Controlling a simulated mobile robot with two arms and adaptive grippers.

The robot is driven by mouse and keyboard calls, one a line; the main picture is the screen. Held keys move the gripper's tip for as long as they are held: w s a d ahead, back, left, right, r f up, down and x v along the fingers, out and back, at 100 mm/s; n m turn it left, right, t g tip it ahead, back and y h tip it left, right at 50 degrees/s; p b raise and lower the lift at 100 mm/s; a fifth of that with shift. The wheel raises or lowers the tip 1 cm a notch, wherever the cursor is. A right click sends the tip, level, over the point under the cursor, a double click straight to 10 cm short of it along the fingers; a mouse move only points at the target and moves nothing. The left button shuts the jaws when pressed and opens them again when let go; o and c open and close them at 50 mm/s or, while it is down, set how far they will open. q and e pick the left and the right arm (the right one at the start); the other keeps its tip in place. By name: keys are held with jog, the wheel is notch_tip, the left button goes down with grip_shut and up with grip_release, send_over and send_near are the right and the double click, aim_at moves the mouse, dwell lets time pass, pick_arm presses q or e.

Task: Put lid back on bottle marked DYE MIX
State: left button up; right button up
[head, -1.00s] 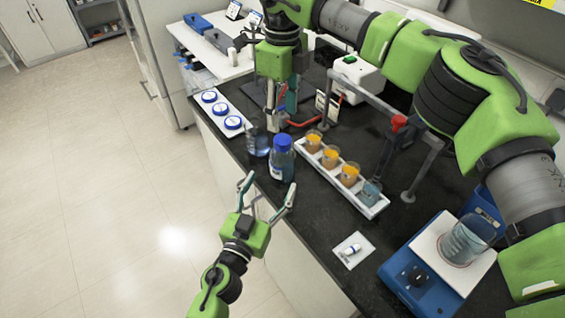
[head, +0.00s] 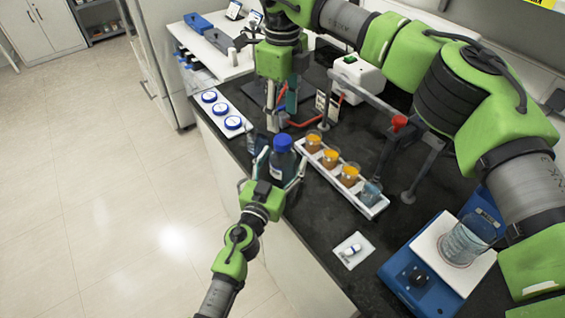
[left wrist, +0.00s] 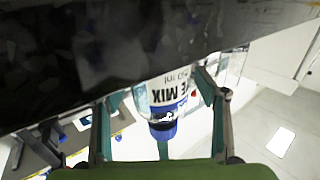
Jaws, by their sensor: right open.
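The bottle marked DYE MIX (head: 283,169) stands upright near the counter's front edge. In the left wrist view its label (left wrist: 170,88) shows "E MIX"; the rest is cut off. A blue lid (head: 283,143) sits on its top; whether it is screwed tight I cannot tell. It also shows in the left wrist view (left wrist: 162,130). My left gripper (head: 282,172) is open, with its fingers on either side of the bottle and a gap visible in the wrist view. My right gripper (head: 280,106) is open and points down behind the bottle, apart from it.
A clear vessel (head: 256,141) stands left of the bottle, partly hidden. A white strip (head: 245,133) holds three blue-rimmed round pieces. A white rack (head: 376,208) of several cups is close on the right. A small white item (head: 350,250) lies on a pad. A blue scale (head: 415,290) bears a beaker.

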pick_arm(q)
grip_shut()
pick_arm(e)
jog(key=n, duration=0.4)
jog(key=shift+n, duration=0.4)
jog(key=n, duration=0.5)
jog(key=shift+n, duration=0.3)
jog(key=n, duration=0.3)
jog(key=shift+n, duration=0.3)
jog(key=n, duration=0.5)
jog(key=shift+n, duration=0.3)
jog(key=n, duration=0.7)
jog(key=shift+n, duration=0.3)
